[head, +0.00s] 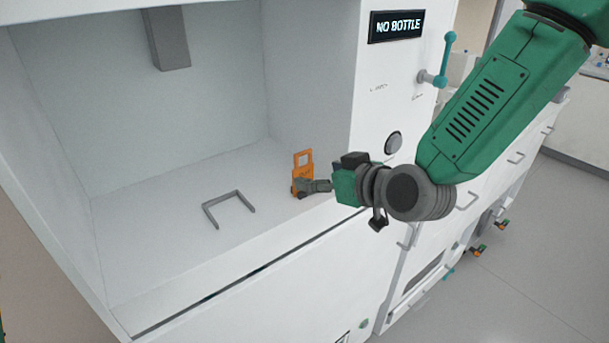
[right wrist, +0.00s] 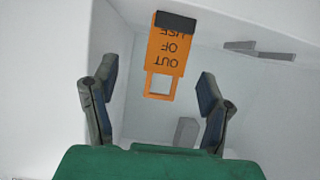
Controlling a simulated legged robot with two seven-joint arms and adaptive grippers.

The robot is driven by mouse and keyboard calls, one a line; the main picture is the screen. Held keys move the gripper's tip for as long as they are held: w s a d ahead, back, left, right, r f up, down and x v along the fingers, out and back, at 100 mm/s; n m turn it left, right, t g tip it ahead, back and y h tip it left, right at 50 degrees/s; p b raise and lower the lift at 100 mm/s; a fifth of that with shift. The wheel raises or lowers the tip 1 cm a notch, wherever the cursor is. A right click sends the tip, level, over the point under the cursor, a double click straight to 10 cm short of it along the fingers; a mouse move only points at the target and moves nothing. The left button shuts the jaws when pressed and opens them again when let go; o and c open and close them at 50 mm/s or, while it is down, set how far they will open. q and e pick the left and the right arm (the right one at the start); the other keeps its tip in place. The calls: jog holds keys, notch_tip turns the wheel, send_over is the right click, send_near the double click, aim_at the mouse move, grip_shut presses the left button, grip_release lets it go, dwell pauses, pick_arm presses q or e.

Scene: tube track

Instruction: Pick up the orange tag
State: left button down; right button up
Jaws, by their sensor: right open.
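The orange tag (head: 303,158) stands upright inside the white cabinet, near its right wall. It has a square cut-out at its top. In the right wrist view the tag (right wrist: 167,52) appears upside down, with the dark words "OUT OF USE" and a dark block at its base end. My right gripper (head: 307,187) reaches in from the right, close to the tag, and hides part of its lower end in the head view. In the wrist view its two fingers are wide apart, with the tag ahead between them and nothing held. My left gripper is not in view.
A grey U-shaped bracket (head: 229,205) is on the cabinet floor left of the tag. A grey block (head: 167,39) hangs at the upper back. The right front panel carries a "NO BOTTLE" display (head: 397,26), a round knob (head: 393,143) and a teal handle (head: 447,58).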

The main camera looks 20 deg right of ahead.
aim_at(307, 173)
jog(key=x, duration=0.2)
jog(key=p+x, duration=0.1)
jog(key=x, duration=0.1)
jog(key=shift+w+a, duration=0.3)
jog(key=shift+a, duration=0.1)
jog(key=shift+w+a, duration=0.2)
jog(key=shift+a, duration=0.15)
jog(key=shift+s+a, duration=0.1)
jog(key=shift+a, duration=0.15)
jog(key=shift+d, duration=0.3)
jog(key=c, duration=1.1)
jog(key=shift+d+f, duration=0.1)
jog(key=shift+d, duration=0.4)
